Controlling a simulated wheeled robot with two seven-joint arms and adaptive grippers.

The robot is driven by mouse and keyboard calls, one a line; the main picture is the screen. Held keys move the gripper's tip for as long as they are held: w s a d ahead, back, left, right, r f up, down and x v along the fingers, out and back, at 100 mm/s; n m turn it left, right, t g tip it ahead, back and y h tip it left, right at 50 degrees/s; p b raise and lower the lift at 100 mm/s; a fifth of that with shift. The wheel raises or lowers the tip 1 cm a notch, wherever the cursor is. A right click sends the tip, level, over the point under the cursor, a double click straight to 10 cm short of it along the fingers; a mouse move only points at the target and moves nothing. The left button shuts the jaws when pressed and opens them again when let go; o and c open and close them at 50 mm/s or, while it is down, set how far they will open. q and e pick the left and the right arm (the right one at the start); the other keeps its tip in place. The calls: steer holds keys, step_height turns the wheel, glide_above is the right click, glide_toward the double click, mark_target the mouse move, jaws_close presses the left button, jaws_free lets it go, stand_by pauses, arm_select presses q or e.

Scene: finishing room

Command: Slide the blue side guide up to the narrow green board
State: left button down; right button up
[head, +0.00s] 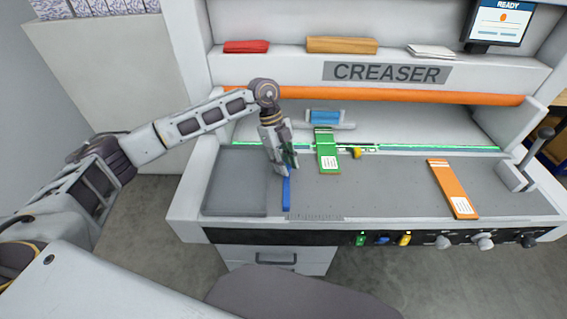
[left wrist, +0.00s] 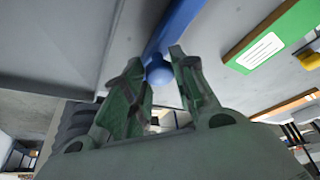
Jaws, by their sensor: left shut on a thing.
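The blue side guide (head: 286,194) is a narrow bar lying front to back on the creaser's grey bed. It also shows in the left wrist view (left wrist: 177,25), with a round blue knob (left wrist: 158,72) at its end. My left gripper (head: 284,171) is shut on the side guide at the knob and hides part of the bar. The narrow green board (head: 326,154) with a white label lies to the right of the guide, with bare bed between them. It also shows in the left wrist view (left wrist: 275,38). My right gripper is not in view.
An orange board (head: 450,185) lies farther right on the bed. A small yellow piece (head: 357,153) sits just right of the green board's far part. A green light line (head: 430,147) crosses the bed. Knobs and coloured buttons line the front edge.

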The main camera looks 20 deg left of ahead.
arm_select(q)
steer(key=shift+w+d, duration=0.15)
steer(key=shift+d, duration=0.35)
steer(key=d, duration=0.2)
steer(key=w+d, duration=0.1)
steer(key=d, duration=0.1)
steer(key=shift+w+d, duration=0.15)
steer(key=shift+d, duration=0.05)
steer(key=shift+w+d, duration=0.25)
steer(key=shift+d, duration=0.5)
steer(key=shift+w+d, duration=0.2)
steer(key=shift+d, duration=0.55)
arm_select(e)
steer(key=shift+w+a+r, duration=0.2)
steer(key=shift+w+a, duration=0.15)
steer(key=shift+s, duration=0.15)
arm_select(q)
steer(key=c, duration=1.5)
jaws_free()
steer(key=shift+a, duration=0.1)
steer(key=o, duration=0.4)
steer(key=shift+c, duration=0.2)
steer(key=v, duration=1.2)
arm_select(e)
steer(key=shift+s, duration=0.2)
